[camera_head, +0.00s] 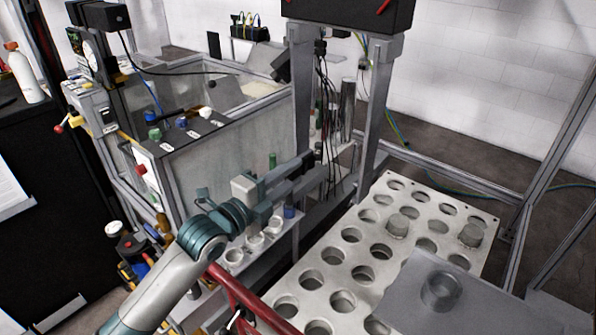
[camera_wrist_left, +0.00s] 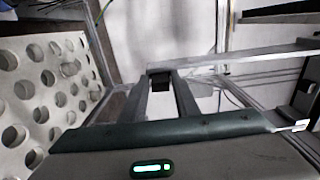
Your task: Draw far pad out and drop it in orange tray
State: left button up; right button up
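My left gripper (camera_head: 316,168) reaches in from the left, beside the gantry's uprights and dark hanging cables. In the left wrist view its two fingers (camera_wrist_left: 162,88) stand apart, with a small dark block (camera_wrist_left: 161,84) between their tips. I cannot tell whether this block is the far pad, or whether the fingers grip it or only stand around it. A pale metal bar shows just past the tips. I cannot make out an orange tray in either view. My right gripper is not in view.
A pale plate with round holes (camera_head: 327,258) lies to the right, with grey plugs (camera_head: 397,226) in some holes. A glass-walled tank (camera_head: 235,150) stands behind my left arm. Small white cups (camera_head: 255,241) sit just below the gripper. A red bar (camera_head: 245,295) crosses the front.

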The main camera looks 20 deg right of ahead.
pick_arm(q)
jog(key=shift+d+r, duration=0.1)
jog(key=shift+r, duration=0.25)
jog(key=shift+r, duration=0.15)
grip_shut()
jog(key=shift+s+a+f+p, duration=0.15)
jog(key=shift+a+f+p, duration=0.05)
jog(key=shift+f+p, duration=0.1)
jog(key=shift+v, duration=0.85)
jog(key=shift+p+v, duration=0.75)
jog(key=shift+v, duration=1.55)
jog(key=shift+a+f, duration=0.1)
jog(key=shift+f, duration=0.05)
